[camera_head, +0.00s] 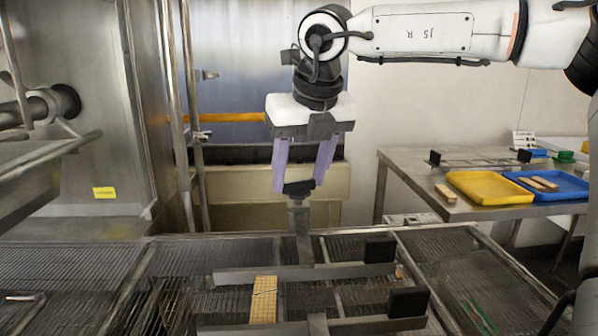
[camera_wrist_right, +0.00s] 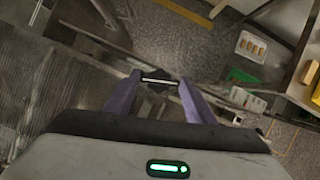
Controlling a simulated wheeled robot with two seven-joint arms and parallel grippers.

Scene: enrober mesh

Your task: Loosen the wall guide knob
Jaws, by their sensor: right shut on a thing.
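My right gripper (camera_head: 298,186) comes down from above with its two purple fingers shut on a black knob (camera_head: 299,189). The knob sits on top of an upright grey metal post (camera_head: 299,218) that rises from the far guide wall (camera_head: 290,273). In the right wrist view the dark knob (camera_wrist_right: 158,81) shows between the fingertips of my right gripper (camera_wrist_right: 159,85). The near guide wall (camera_head: 260,329) runs along the bottom edge. My left gripper is not in view.
A scored tan wafer (camera_head: 264,300) lies across the mesh belt (camera_head: 345,295) between the guide walls. Black blocks (camera_head: 380,250) (camera_head: 408,302) stand at the walls' right ends. A side table at right holds a yellow tray (camera_head: 490,187) and a blue tray (camera_head: 568,187). Metal uprights (camera_head: 177,110) stand left.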

